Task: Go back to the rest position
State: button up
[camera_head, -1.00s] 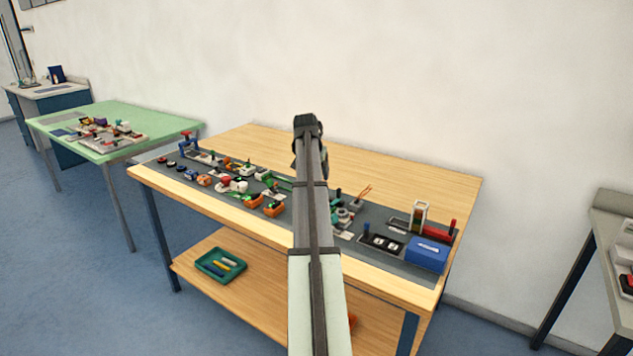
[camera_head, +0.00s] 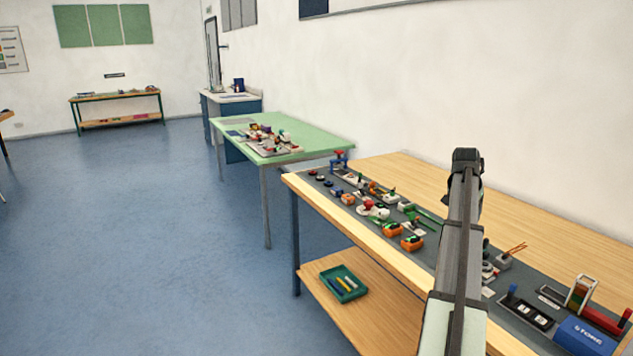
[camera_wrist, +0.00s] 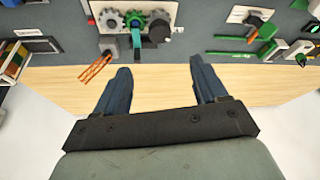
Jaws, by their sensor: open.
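My gripper shows in the wrist view (camera_wrist: 160,92) with its two dark blue fingers spread apart and nothing between them. Below the fingers in that view is the bare wood of the workbench (camera_wrist: 160,78). In the head view my arm rises from the lower right over the workbench (camera_head: 410,172), and its folded dark joint hides part of the bench. The fingers cannot be made out in the head view.
The grey mat (camera_head: 540,290) carries several small devices, including a blue box (camera_head: 583,338) at the right. A green tray (camera_head: 343,284) sits on the lower shelf. A green table (camera_head: 315,151) stands behind at left. The blue floor (camera_head: 170,270) at left is clear.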

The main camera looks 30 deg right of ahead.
jog(key=w+a+f+n+g+y, duration=0.15)
jog(key=w+a+f, duration=0.25)
jog(key=a+f, duration=0.55)
jog(key=w+a+f+n+g, duration=0.25)
jog(key=a+f, duration=0.45)
jog(key=a, duration=0.6)
jog(key=w+a+f+n+g+y, duration=0.1)
jog(key=w+a+f+n, duration=0.1)
jog(key=w+a+f, duration=0.55)
jog(key=s+a+f+n, duration=0.2)
jog(key=s+a+f, duration=0.4)
jog(key=a+f, duration=0.35)
jog(key=s+a+f+n+g+y, duration=0.1)
jog(key=s+a+f+n, duration=0.1)
jog(key=s+a+f, duration=0.65)
jog(key=s+a+f+n, duration=0.2)
jog(key=s+a+f, duration=0.3)
jog(key=a+f, duration=0.5)
jog(key=s+a+f+n, duration=0.1)
jog(key=s+a+f, duration=0.2)
jog(key=s, duration=0.4)
jog(key=s+a+f+n+g, duration=0.1)
jog(key=s+a+f, duration=0.3)
jog(key=s, duration=0.4)
jog(key=s+a+f+n, duration=0.1)
jog(key=s+a+f, duration=0.2)
jog(key=s, duration=0.5)
jog(key=shift+a+f+g+y, duration=0.35)
jog(key=shift+f+g, duration=0.05)
